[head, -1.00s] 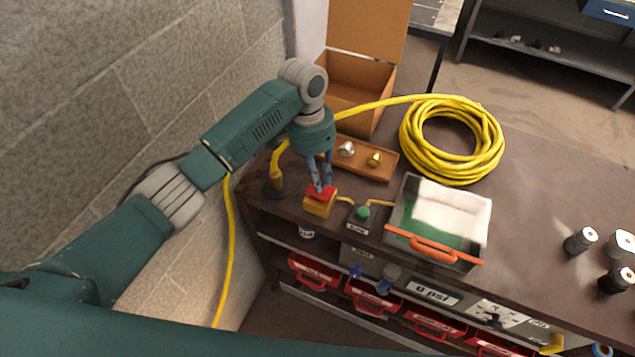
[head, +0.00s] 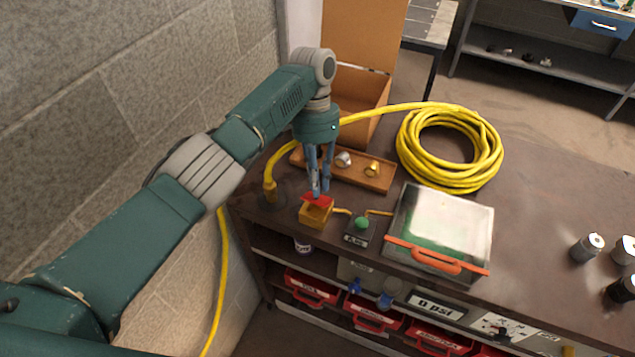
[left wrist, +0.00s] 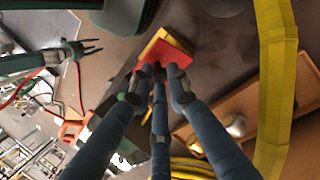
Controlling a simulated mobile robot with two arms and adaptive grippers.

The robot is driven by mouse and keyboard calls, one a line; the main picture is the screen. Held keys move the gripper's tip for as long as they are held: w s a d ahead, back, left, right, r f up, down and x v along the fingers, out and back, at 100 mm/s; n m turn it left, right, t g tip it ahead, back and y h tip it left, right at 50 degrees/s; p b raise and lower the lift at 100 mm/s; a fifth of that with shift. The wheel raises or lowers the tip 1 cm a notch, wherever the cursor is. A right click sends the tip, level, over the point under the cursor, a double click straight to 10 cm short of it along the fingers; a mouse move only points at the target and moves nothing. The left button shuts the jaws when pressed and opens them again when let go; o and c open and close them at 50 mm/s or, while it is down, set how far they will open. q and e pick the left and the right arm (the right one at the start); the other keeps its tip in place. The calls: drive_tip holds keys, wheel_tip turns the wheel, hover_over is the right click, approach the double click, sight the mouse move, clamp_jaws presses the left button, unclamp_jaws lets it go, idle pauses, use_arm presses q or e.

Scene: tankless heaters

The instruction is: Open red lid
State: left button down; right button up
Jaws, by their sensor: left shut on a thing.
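The red lid (head: 318,199) belongs to a small yellow box (head: 315,216) on the brown bench top. The lid is tilted up at the back of the box, and part of the yellow inside seems to show. My left gripper (head: 319,191) points down and is shut on the red lid. In the left wrist view, the red lid (left wrist: 172,52) is at the fingertips, with the yellow box edge (left wrist: 150,44) beside it.
A green button box (head: 360,231) is wired just right of the yellow box. A case with an orange handle (head: 437,256), a yellow hose coil (head: 450,183) and a wooden tray (head: 378,183) stand close by. A stone wall (head: 130,100) bounds the left.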

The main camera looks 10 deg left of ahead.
use_arm(q)
drive_tip(key=c, duration=1.6)
unclamp_jaws()
drive_tip(key=shift+c, duration=0.2)
drive_tip(key=v, duration=0.7)
drive_tip(key=shift+r, duration=0.25)
drive_tip(key=shift+w, duration=0.1)
